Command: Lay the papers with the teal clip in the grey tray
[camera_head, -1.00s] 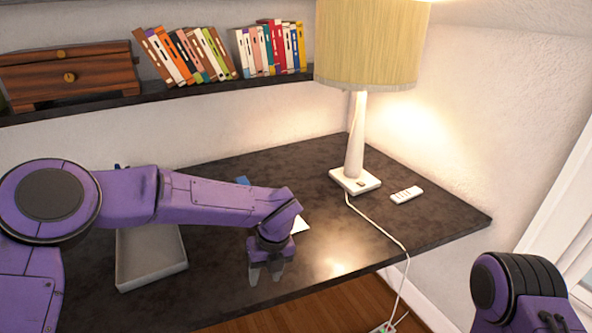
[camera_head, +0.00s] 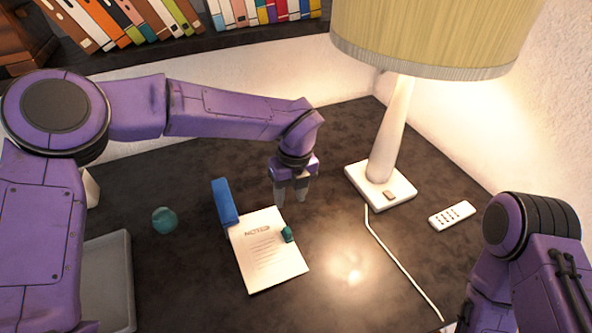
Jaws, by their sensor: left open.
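The papers (camera_head: 262,258), a white sheet headed "NOTES", lie flat on the dark desk, with the small teal clip (camera_head: 288,234) on their right edge. The grey tray (camera_head: 121,290) is at the lower left, partly hidden behind my left arm; the part of its inside that shows is bare. My left gripper (camera_head: 290,198) is open and empty, pointing down just beyond the papers' far right corner, apart from the clip. My right arm shows at the lower right, but its gripper is out of view.
A blue block-like object (camera_head: 225,202) sits at the papers' far left corner. A teal round object (camera_head: 164,220) lies between tray and papers. A lamp (camera_head: 390,150) with a trailing cord and a white remote (camera_head: 452,215) are at the right. Books (camera_head: 130,20) stand on the shelf behind.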

